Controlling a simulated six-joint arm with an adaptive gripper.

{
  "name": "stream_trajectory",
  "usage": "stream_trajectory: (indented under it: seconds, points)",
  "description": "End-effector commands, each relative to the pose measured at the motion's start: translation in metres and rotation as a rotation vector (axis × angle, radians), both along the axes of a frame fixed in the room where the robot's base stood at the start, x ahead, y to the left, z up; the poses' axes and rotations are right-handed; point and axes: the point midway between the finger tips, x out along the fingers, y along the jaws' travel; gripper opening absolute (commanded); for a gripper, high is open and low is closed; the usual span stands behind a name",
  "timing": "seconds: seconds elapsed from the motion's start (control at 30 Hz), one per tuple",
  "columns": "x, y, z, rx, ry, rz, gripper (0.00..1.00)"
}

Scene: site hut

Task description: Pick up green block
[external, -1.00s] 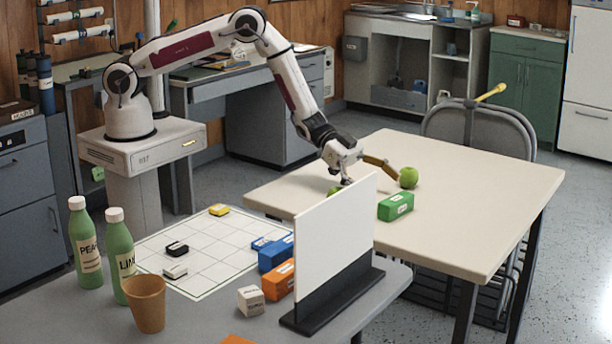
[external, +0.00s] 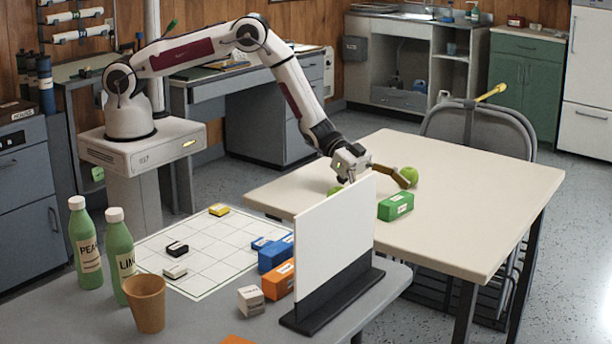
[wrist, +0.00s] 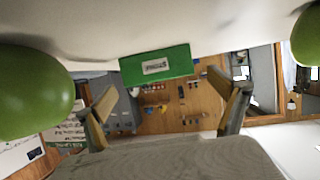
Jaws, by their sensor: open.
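The green block (external: 395,206) lies on the cream table near its left edge, just right of the white upright panel. It has a white label and also shows in the wrist view (wrist: 155,65), ahead of and between the spread fingers. My gripper (external: 376,182) is low over the table, beside and to the left of the block. In the wrist view my gripper (wrist: 168,98) is open and empty, with a gap to the block. The panel hides part of the gripper's underside in the external view.
One green apple (external: 408,174) sits behind the block and another (external: 334,188) is partly hidden left of my gripper. The white panel (external: 335,240) stands close in front. The cream table (external: 490,200) is clear to the right.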

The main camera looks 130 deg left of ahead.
Motion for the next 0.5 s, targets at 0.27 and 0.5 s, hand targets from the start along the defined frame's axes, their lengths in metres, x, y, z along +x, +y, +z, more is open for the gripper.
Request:
stream_trajectory:
  seconds: [0.27, 0.5]
  points:
    - [0.023, -0.006, -0.009, 0.001, 0.0, 0.0, 0.96]
    - [0.031, -0.007, -0.012, -0.001, 0.001, 0.0, 0.96]
